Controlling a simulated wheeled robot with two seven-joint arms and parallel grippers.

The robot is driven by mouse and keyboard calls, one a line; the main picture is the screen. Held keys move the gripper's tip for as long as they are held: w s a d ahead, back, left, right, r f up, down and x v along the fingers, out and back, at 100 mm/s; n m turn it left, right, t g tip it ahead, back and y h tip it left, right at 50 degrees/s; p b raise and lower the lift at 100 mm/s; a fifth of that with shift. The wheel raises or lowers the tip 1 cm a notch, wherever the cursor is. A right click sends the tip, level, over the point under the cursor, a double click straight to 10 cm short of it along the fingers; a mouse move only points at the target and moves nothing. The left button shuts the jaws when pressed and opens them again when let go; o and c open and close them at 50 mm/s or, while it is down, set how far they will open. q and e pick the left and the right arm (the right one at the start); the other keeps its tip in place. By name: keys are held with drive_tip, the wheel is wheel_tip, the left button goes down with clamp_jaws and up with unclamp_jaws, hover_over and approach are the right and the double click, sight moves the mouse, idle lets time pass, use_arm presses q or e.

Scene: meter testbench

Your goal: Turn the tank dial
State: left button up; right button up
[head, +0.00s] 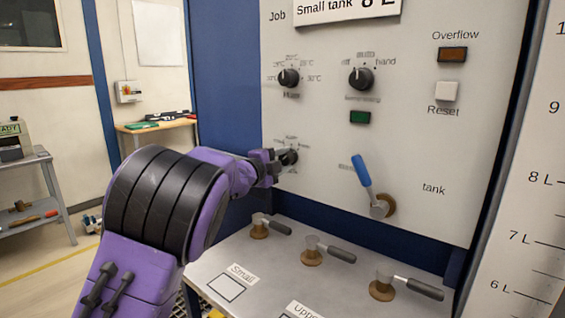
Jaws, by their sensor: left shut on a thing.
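The tank dial appears to be the small black knob (289,157) at the lower left of the grey panel (440,140); its label is too blurred to read. My left gripper (278,162), on the purple arm from the left, is shut on this knob and partly hides it. A second black dial (288,77) sits above it, and a third dial (361,78), with "hand" beside it, sits to the right. A sign reading "Small tank 8 L" (347,8) is at the panel's top. My right gripper is not in view.
A blue-handled lever (362,172) sticks out of the panel right of my gripper. Below, several valves with dark handles (340,254) stand on a grey ledge (225,262). An amber overflow lamp (452,54) and white reset button (446,91) are upper right. A level scale (525,220) stands at the right edge.

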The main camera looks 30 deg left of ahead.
use_arm(q)
drive_tip(key=o, duration=1.1)
drive_tip(key=shift+a, duration=0.1)
drive_tip(key=shift+c, duration=0.2)
drive_tip(key=s+b, duration=0.2)
drive_tip(key=s, duration=0.8)
drive_tip(key=shift+s+a, duration=0.25)
drive_tip(key=shift+a, duration=0.15)
